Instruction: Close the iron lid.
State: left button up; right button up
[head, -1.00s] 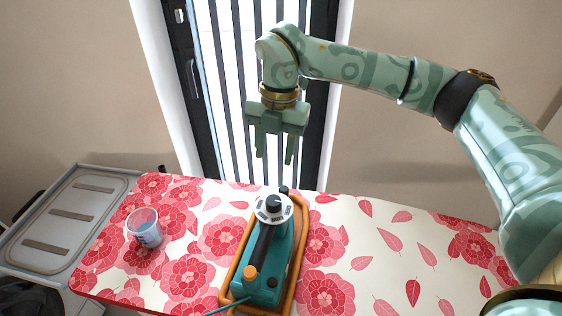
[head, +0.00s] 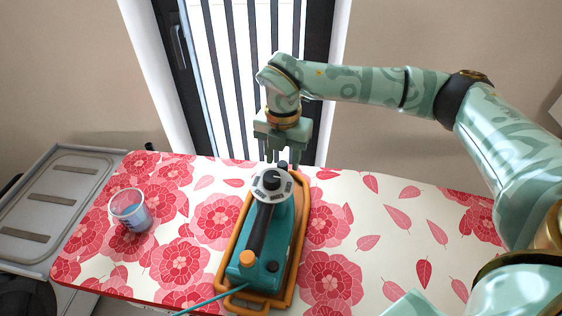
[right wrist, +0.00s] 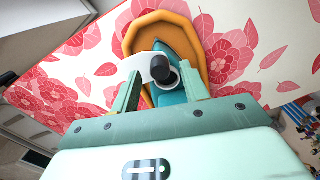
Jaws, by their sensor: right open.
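A teal iron (head: 285,238) with a black handle and an orange knob sits in an orange-rimmed tray (head: 301,262) on the table. A grey-white disc with a black knob (head: 272,181) tops its far end, and a small black piece (head: 283,165) shows just behind. I cannot tell which part is the lid or how far it stands open. My right gripper (head: 281,156) points down, open and empty, at the iron's far end. In the right wrist view its fingers (right wrist: 160,76) flank the iron's end and disc (right wrist: 141,66); contact is unclear. My left gripper is out of view.
A clear cup with blue contents (head: 131,212) stands on the flowered table (head: 395,270) left of the iron. A teal cord (head: 215,299) runs off the iron's near end. A grey ridged unit (head: 48,208) stands left of the table. The table right of the iron is clear.

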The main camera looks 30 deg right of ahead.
jog(key=shift+f, duration=0.6)
grip_shut()
jog(key=shift+r, duration=0.1)
